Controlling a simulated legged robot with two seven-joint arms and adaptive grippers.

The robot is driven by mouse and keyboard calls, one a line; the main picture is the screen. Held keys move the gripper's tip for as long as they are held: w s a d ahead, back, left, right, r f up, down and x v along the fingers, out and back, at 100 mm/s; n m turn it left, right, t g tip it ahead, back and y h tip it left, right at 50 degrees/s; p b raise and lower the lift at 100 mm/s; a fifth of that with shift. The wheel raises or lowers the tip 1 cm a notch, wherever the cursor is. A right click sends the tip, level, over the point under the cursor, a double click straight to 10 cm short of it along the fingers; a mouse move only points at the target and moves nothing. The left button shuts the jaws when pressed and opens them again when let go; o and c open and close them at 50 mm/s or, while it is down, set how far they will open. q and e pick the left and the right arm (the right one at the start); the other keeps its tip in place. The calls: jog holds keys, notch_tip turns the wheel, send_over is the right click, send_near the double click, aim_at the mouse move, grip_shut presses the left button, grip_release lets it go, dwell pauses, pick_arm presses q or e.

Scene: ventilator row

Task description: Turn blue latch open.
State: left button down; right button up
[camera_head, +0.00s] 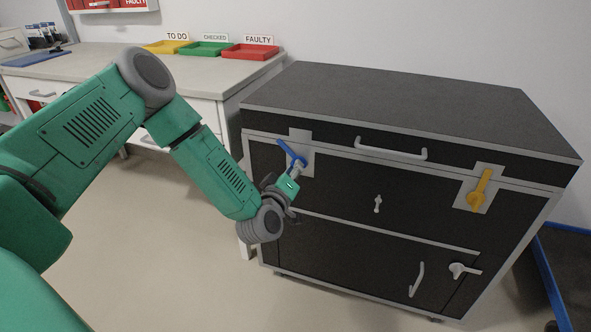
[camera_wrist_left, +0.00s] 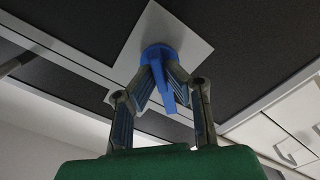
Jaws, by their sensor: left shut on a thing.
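The blue latch (camera_head: 289,151) is on a light square plate at the upper left of the black case's front. In the head view its handle runs slanted, from upper left to lower right. My left gripper (camera_head: 294,171) is at the latch, its fingers around the handle. In the left wrist view the blue latch (camera_wrist_left: 161,62) sits between the two fingers, and my left gripper (camera_wrist_left: 165,95) is shut on its handle. The handle's tip points down between the fingers there. My right gripper is in neither view.
The black case (camera_head: 400,110) with grey edges has a yellow latch (camera_head: 479,190) at right, a lid handle (camera_head: 391,150) and a small silver latch (camera_head: 464,270). A counter (camera_head: 110,62) with yellow, green and red trays stands behind left. Floor is clear in front.

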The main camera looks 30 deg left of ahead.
pick_arm(q)
jog(key=n, duration=0.2)
jog(key=n+b, duration=0.1)
jog(key=n, duration=0.2)
jog(key=n+b, duration=0.1)
jog(key=n, duration=0.2)
jog(key=shift+s+a+f, duration=0.15)
jog(key=shift+a+f, duration=0.05)
jog(key=shift+f, duration=0.15)
jog(key=shift+n, duration=0.4)
jog(key=c, duration=1.6)
grip_release()
jog(key=shift+c, duration=0.2)
jog(key=shift+a, duration=0.1)
jog(key=v, duration=1.2)
